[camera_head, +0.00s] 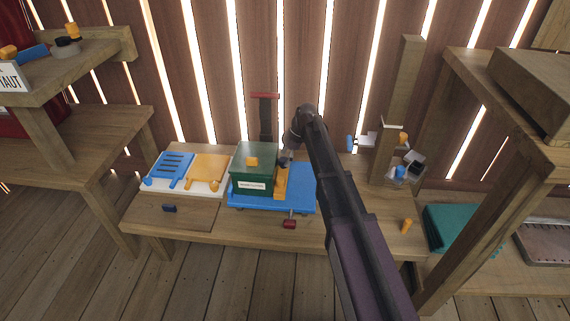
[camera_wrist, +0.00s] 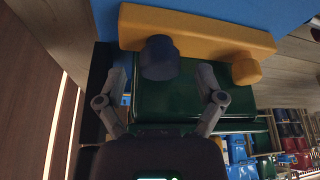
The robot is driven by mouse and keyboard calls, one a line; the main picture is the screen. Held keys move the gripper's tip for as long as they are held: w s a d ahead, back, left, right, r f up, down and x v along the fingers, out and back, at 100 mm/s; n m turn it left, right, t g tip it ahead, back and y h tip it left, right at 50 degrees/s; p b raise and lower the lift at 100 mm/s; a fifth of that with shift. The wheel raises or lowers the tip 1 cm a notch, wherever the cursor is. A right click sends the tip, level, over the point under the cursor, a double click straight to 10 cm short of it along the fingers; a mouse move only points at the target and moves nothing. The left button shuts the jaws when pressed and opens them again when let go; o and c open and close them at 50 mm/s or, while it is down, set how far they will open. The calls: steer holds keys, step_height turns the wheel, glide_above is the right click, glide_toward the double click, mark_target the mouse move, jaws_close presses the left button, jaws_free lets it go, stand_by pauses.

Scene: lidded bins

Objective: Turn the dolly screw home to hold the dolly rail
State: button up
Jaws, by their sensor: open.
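The dolly (camera_head: 300,198) is a flat blue plate on the bench, and its blue surface fills the top of the wrist view (camera_wrist: 230,12). A yellow-orange rail (camera_head: 280,184) lies on it beside the green lidded bin (camera_head: 253,165). In the wrist view the rail (camera_wrist: 200,35) bears a dark blue screw knob (camera_wrist: 160,58) and a yellow knob (camera_wrist: 246,68) near its right end. I cannot tell which is the dolly screw or how deep either sits. My gripper (camera_wrist: 162,78) is open, its fingers either side of the dark blue knob; contact is not visible.
A dark post with a red top (camera_head: 264,96) stands behind the bin. Blue and orange panels (camera_head: 207,170) lie left on the bench. A red-handled piece (camera_head: 289,224) is at the dolly's front, and a wooden post (camera_head: 392,115) stands at right. The front right bench is mostly clear.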

steer(key=shift+a+f+b, duration=0.2)
steer(key=shift+f+b, duration=0.1)
steer(key=shift+f, duration=0.2)
steer(key=shift+s, duration=0.1)
steer(key=c, duration=1.1)
